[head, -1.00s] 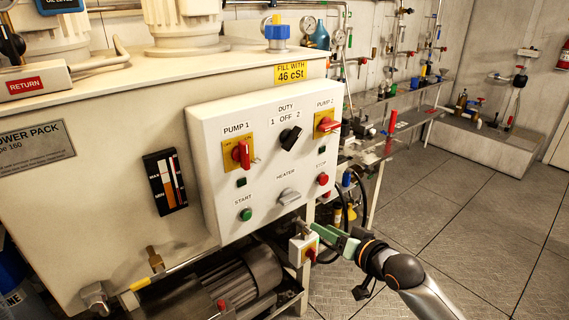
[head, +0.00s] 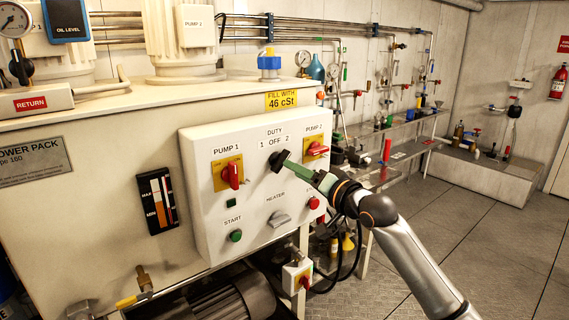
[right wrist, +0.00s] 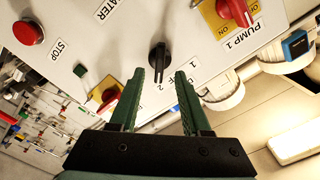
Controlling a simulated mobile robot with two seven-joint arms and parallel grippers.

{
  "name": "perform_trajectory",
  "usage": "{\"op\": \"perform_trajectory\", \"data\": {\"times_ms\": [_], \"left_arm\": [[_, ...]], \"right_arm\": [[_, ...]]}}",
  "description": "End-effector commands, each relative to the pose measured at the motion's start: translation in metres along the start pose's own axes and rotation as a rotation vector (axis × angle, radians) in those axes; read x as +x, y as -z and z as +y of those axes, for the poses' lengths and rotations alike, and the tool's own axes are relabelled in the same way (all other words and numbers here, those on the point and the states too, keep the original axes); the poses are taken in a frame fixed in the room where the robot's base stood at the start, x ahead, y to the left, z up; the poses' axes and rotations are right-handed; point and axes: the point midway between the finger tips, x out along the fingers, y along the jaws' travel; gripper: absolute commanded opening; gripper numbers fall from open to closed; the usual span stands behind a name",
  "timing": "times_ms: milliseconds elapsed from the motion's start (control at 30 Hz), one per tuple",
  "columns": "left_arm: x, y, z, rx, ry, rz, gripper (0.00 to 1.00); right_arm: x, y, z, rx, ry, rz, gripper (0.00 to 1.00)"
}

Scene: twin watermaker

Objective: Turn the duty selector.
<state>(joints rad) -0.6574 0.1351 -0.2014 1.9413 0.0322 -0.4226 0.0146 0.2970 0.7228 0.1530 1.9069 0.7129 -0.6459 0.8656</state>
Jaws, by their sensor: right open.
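The duty selector (head: 277,160) is a black knob on the white control panel (head: 206,205), below the label "DUTY 1 OFF 2". In the right wrist view the duty selector (right wrist: 158,58) appears just past the fingertips, in line with the gap between them. My right gripper (head: 285,163) has green fingers and reaches in from the right at the knob, partly covering it in the head view. In the right wrist view my right gripper (right wrist: 160,73) is open with nothing between its fingers; contact with the knob cannot be told. My left gripper is out of view.
Red rotary switches for pump 1 (head: 231,175) and pump 2 (head: 317,149) flank the selector. Below are the grey heater knob (head: 279,219), green start button (head: 236,236) and red stop button (head: 314,203). Open floor (head: 430,250) lies to the right.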

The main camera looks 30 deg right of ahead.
Motion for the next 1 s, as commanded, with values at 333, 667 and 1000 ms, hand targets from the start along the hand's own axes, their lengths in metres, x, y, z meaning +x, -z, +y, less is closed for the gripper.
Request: {"op": "perform_trajectory", "data": {"times_ms": [333,667,1000], "left_arm": [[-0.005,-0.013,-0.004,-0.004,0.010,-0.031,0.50],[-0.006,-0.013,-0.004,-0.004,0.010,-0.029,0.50],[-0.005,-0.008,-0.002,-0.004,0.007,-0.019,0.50]], "right_arm": [[0.046,0.000,0.000,0.002,0.000,0.001,0.47],[0.053,-0.001,0.000,-0.001,0.000,-0.001,0.47],[0.053,-0.001,0.000,-0.001,0.000,-0.001,0.20]]}}
